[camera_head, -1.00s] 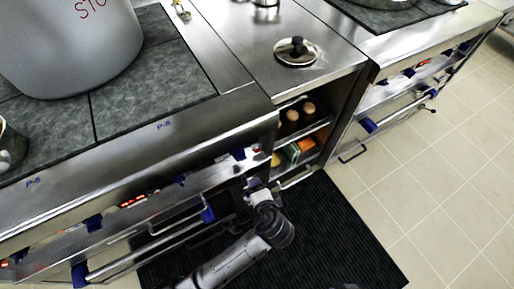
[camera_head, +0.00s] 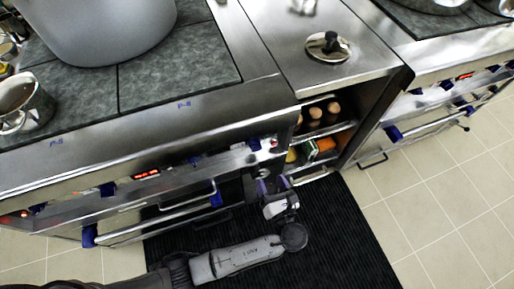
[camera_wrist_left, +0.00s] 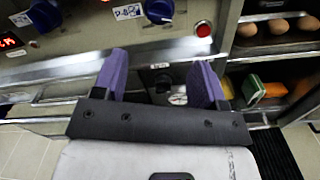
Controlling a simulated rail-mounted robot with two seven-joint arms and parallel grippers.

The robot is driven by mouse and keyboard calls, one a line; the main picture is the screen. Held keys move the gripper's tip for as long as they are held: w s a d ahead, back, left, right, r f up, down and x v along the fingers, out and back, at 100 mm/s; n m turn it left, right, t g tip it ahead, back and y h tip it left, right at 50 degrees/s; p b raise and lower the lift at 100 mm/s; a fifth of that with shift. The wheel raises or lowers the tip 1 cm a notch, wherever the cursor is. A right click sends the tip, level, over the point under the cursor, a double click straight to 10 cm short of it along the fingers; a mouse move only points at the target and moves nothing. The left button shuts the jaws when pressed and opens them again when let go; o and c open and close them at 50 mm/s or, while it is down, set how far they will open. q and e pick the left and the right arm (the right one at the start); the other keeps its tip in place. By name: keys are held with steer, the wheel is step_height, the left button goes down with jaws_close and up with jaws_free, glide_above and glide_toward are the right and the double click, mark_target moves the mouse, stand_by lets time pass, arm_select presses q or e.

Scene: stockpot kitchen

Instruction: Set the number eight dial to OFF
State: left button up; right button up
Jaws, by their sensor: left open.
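The P-8 label (camera_wrist_left: 127,12) sits beside a blue dial (camera_wrist_left: 158,10) at the top of the left wrist view. The dial's upper part is cut off, and its setting cannot be read. In the head view a blue knob (camera_head: 255,144) shows near the right end of the stove front; the P-8 mark (camera_head: 184,104) is on the stove's top edge. My left gripper (camera_head: 272,185) is open in front of the stove's right end, below that knob.
A metal rail (camera_wrist_left: 120,58) crosses the stove front below the dials. A red button (camera_wrist_left: 203,29) is right of the dial. A large pot (camera_head: 95,25) and a cup (camera_head: 22,104) are on the stove.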

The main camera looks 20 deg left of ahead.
mark_target(257, 148)
arm_select(q)
steer(key=shift+b+x, duration=2.45)
steer(key=shift+x, duration=4.05)
steer(key=shift+s, duration=0.1)
